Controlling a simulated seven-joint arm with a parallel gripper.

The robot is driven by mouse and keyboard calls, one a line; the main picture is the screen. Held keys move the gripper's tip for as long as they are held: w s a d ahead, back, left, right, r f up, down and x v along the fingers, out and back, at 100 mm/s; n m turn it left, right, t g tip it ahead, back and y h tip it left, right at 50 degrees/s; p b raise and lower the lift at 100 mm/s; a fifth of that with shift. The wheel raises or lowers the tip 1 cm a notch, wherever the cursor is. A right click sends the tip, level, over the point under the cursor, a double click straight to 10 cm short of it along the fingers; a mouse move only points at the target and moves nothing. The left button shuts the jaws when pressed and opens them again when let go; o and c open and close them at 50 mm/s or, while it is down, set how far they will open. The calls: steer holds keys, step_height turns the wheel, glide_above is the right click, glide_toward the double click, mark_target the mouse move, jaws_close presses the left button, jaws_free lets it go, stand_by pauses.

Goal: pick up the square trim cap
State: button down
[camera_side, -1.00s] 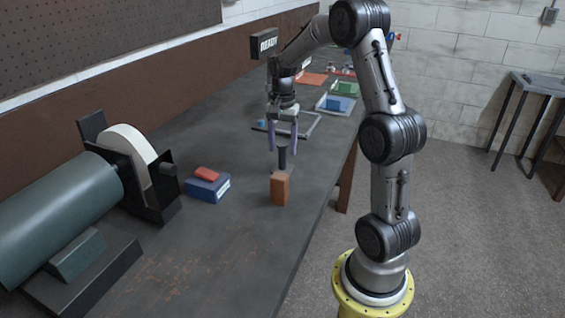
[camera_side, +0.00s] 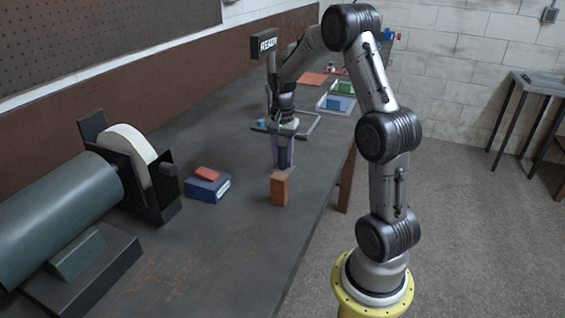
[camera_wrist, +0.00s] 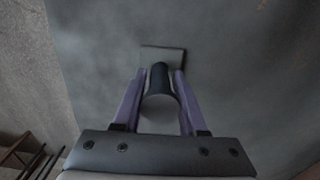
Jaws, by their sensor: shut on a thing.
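The square trim cap shows in the wrist view as a square grey plate (camera_wrist: 163,51) with a dark round post (camera_wrist: 159,75) rising from it. The post's near end is pale grey. In the side view the dark post (camera_side: 283,161) stands on the bench, just behind a brown block. My gripper (camera_side: 283,166) points down over it with its purple fingers low at the bench. It also shows in the wrist view (camera_wrist: 160,78), one finger on each side of the post, shut on it. The fingers hide part of the cap in the side view.
The brown block (camera_side: 279,189) stands close in front of my gripper. A blue box (camera_side: 208,190) with a red block (camera_side: 206,173) on top lies left. A grey frame (camera_side: 311,127) and trays with a blue block (camera_side: 333,104) and a green block (camera_side: 345,87) are behind.

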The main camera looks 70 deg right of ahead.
steer(key=shift+r, duration=0.15)
steer(key=shift+r, duration=0.55)
steer(key=s+a+r, duration=0.9)
steer(key=s+r, duration=0.2)
steer(key=r, duration=0.1)
steer(key=w+d+r+n, duration=0.3)
steer(key=w+d+n, duration=0.6)
steer(key=w+d, duration=0.2)
steer(key=shift+w+r, duration=0.4)
steer(key=shift+w, duration=0.45)
